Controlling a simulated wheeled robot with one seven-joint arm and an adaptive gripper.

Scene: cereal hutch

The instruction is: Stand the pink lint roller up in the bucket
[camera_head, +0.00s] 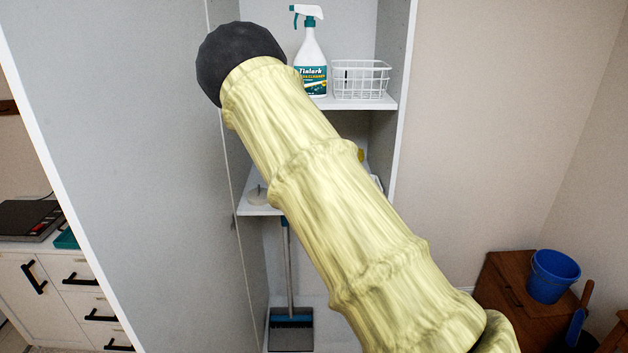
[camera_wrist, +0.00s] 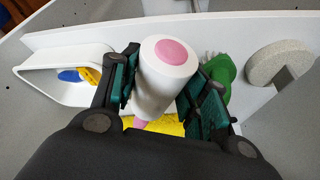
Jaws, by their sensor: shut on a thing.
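The pink lint roller (camera_wrist: 165,72) shows in the wrist view as a white roll with a pink end disc and a bit of pink handle below. My gripper (camera_wrist: 163,92) is shut on it, with green-padded fingers on either side. The roller's lower part is hidden by my gripper. The blue bucket (camera_head: 554,276) stands upright on a brown wooden cabinet at the right of the head view. My gripper and the roller are not visible in the head view, where my yellow-sleeved arm covers the middle.
A white shelf (camera_wrist: 110,30) holds a white scoop-like container (camera_wrist: 45,70), a green brush (camera_wrist: 220,72), a round beige pad (camera_wrist: 280,63) and a yellow item (camera_wrist: 165,126) close to my gripper. A spray bottle (camera_head: 311,60) and wire basket (camera_head: 361,80) stand on the upper shelf. A blue-handled tool (camera_head: 578,318) is beside the bucket.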

